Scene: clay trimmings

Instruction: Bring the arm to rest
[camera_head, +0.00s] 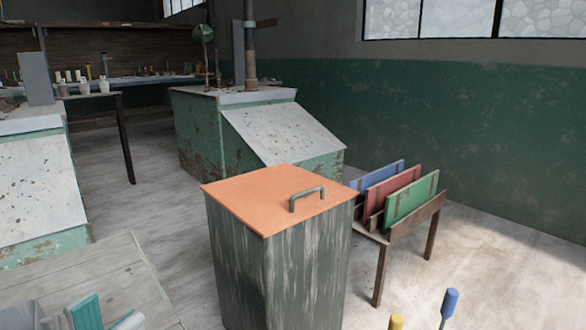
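Whether the fingers are open or hold something cannot be made out. They are well apart from the bin in the middle. My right gripper is not in view.
A worn green bin (285,275) has an orange lid (270,195) with a grey handle (306,198). A low wooden rack (410,222) holds blue, red and green boards. Blue (449,303) and yellow (395,322) handles stand at bottom right. Floor is clear at far right.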

